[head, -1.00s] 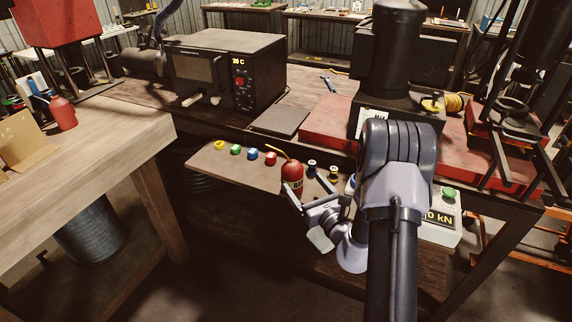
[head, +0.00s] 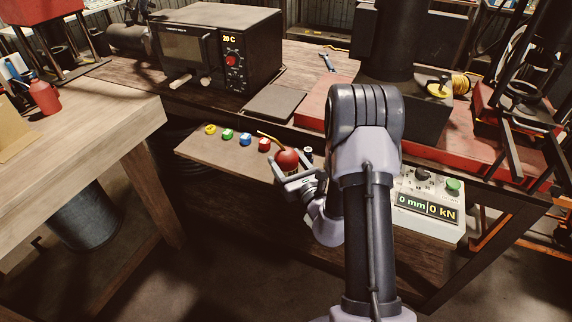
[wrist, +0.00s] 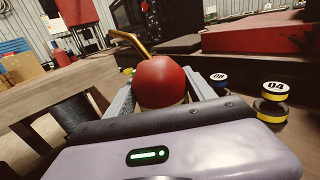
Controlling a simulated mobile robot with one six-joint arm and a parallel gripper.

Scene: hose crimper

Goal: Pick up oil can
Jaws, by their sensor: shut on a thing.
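The oil can is red with a bent brass spout. In the head view the oil can (head: 287,159) is at the front right part of the small wooden shelf, with my gripper around it. In the wrist view the oil can (wrist: 161,80) stands between the two grey fingers, spout toward the upper left. My gripper (head: 291,174) is shut on the can's body; it also shows in the wrist view (wrist: 163,98). The can's lower part is hidden by the gripper, so I cannot tell whether its base touches the shelf.
A row of yellow, green, blue and red pieces (head: 246,139) lies left of the can. Dies marked 04 (wrist: 275,88) and 08 (wrist: 219,78) stand to its right. An oven (head: 215,50) sits behind on the bench.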

